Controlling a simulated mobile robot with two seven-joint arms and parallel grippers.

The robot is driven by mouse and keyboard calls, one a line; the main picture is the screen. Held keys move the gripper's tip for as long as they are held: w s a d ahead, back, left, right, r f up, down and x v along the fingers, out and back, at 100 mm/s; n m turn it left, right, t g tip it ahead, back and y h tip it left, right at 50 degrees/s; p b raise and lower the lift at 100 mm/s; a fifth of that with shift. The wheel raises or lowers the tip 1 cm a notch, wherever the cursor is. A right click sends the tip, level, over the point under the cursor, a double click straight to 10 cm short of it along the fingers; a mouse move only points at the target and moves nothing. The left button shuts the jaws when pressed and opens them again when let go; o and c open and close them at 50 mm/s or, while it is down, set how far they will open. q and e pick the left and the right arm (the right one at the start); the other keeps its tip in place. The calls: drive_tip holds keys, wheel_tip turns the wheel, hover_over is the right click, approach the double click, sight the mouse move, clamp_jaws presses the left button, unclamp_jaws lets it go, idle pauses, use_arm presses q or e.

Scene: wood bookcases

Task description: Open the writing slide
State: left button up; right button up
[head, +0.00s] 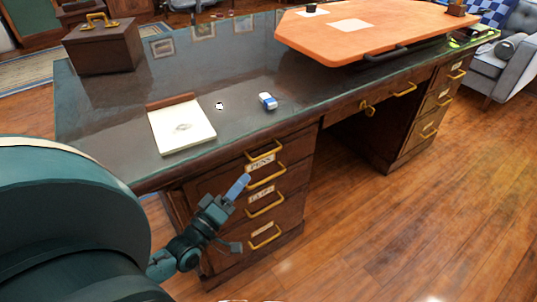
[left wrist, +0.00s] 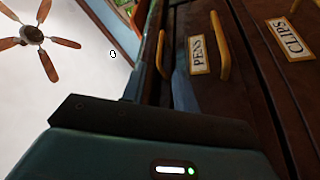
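The writing slide's front appears to be the narrow strip under the desktop, with the top brass handle (head: 262,152) on it. It looks shut. In the left wrist view an unlabelled brass handle (left wrist: 160,50) sits beside the PENS drawer handle (left wrist: 222,45). My left gripper (head: 236,216) is in front of the left drawer stack, below and left of the top handle. Its fingers are apart and hold nothing. One bluish finger points up toward the PENS drawer (head: 261,163). Contact with a handle cannot be told. My right gripper is out of view.
The desktop (head: 235,75) carries a pale notepad (head: 182,126), a small blue-and-white item (head: 268,101), a brown box (head: 104,47) and an orange board (head: 370,28). Labelled drawers lie below the top handle. The wooden floor (head: 400,230) at right is clear.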

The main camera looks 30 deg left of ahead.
sight(265, 155)
use_arm(q)
drive_tip(key=b+x, duration=0.1)
drive_tip(key=x, duration=0.9)
drive_tip(key=shift+w, duration=0.35)
drive_tip(key=shift+c, duration=0.5)
clamp_jaws()
